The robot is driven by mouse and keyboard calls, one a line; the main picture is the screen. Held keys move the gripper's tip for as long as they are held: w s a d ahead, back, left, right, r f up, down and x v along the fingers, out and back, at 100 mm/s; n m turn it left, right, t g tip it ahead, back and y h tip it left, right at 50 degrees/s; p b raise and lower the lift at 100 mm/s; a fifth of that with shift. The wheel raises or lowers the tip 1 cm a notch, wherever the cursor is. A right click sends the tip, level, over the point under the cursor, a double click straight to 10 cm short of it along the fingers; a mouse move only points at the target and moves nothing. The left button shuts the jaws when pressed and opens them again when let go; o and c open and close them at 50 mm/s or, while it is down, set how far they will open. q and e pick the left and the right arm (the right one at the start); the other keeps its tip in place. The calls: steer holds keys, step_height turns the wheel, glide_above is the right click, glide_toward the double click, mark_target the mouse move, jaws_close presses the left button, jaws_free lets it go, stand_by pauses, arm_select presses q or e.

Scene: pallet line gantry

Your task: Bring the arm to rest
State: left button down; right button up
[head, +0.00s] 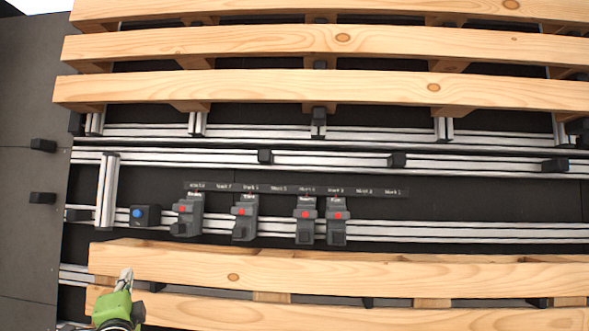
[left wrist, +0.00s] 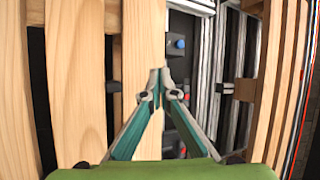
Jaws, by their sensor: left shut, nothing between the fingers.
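My left gripper (head: 127,273) shows at the lower left of the head view, over the left end of the near wooden pallet (head: 350,268). Its green body is at the bottom and its fingers point away from me. In the left wrist view the two fingers (left wrist: 161,82) come together at the tips with nothing between them. Pallet boards (left wrist: 145,35) lie behind and to the left of the fingers there. I cannot tell if the fingertips touch the wood. My right gripper is in neither view.
A far pallet (head: 320,88) spans the top. Between the pallets run metal rails (head: 480,231), with several grey units with red buttons (head: 305,222) and a box with a blue button (head: 146,215) at the left. A label strip (head: 280,188) lies behind them. Dark floor (head: 25,180) is mostly free at the left.

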arm_select(q)
steer(key=s+d+f+n+g+h, duration=0.25)
steer(key=s+d+f, duration=0.35)
steer(key=s+f, duration=0.35)
steer(key=s+d+f+n+g+h, duration=0.2)
steer(key=s+d+f+n+g, duration=0.3)
steer(key=s+f, duration=0.4)
steer(key=s+d+f+n+g+h, duration=0.15)
steer(key=s+d, duration=0.25)
steer(key=s, duration=0.6)
steer(key=s+d+f+n+g+h, duration=0.1)
steer(key=s+d+f+n+g, duration=0.3)
steer(key=s, duration=0.6)
step_height(320, 180, down, 27)
steer(key=s+m+b, duration=0.2)
steer(key=b, duration=0.1)
steer(key=s+a+f+g+b, duration=0.2)
steer(key=s+f, duration=1.5)
steer(key=f, duration=0.1)
steer(key=shift+a+f+m+y, duration=0.15)
steer(key=shift+f+m+y, duration=0.15)
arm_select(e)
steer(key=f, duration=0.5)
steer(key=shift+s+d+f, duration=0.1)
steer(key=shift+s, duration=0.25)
